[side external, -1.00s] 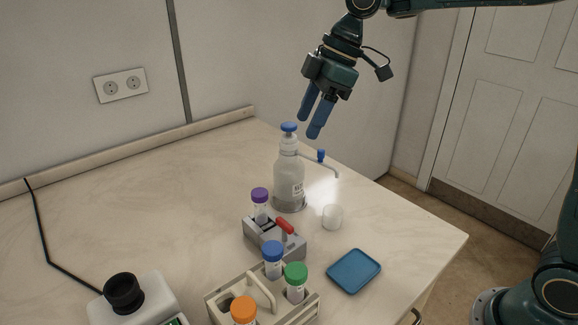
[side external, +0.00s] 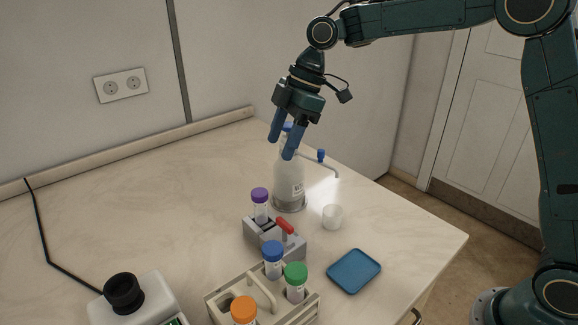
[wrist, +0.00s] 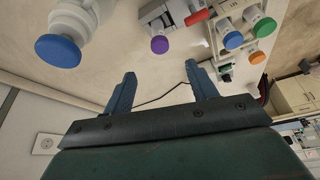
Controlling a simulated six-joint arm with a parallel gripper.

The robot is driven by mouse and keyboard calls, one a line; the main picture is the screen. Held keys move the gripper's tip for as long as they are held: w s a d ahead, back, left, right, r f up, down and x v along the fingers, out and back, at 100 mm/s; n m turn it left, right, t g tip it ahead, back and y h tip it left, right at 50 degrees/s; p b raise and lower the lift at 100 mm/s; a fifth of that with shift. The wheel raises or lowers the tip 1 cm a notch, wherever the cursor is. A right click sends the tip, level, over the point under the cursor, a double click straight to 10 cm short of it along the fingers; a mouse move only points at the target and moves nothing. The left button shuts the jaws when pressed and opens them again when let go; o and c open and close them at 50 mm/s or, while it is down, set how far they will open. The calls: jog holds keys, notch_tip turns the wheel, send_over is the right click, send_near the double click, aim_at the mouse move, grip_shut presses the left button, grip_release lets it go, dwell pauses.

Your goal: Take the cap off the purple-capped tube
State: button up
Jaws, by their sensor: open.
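The purple-capped tube (side external: 260,207) stands upright in a grey clamp-like holder (side external: 275,238) with a red lever (side external: 285,226). Its purple cap (side external: 260,194) is on; the cap also shows in the wrist view (wrist: 160,45). My gripper (side external: 281,150) is open and empty, high above the table and up from the tube. In the side view its fingers overlap the top of the dispenser bottle (side external: 289,185). In the wrist view the fingers (wrist: 160,86) are apart with nothing between them, and the purple cap lies beyond them.
A rack (side external: 214,307) with blue-, green- and orange-capped tubes stands in front of the holder. A blue tray (side external: 354,271) and a small clear cup (side external: 332,217) lie to the right. The table's left middle is clear.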

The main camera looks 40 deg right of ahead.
send_over(262, 192)
jog(key=d, duration=0.3)
jog(key=shift+s+a+f, duration=0.1)
jog(key=shift+s+f, duration=0.1)
jog(key=shift+f, duration=1.1)
jog(key=shift+s+a+f, duration=0.1)
jog(key=shift+s+f, duration=0.05)
jog(key=shift+f, duration=1.15)
jog(key=shift+f, duration=0.1)
jog(key=shift+x, duration=2.5)
jog(key=shift+c, duration=0.4)
jog(key=c, duration=1)
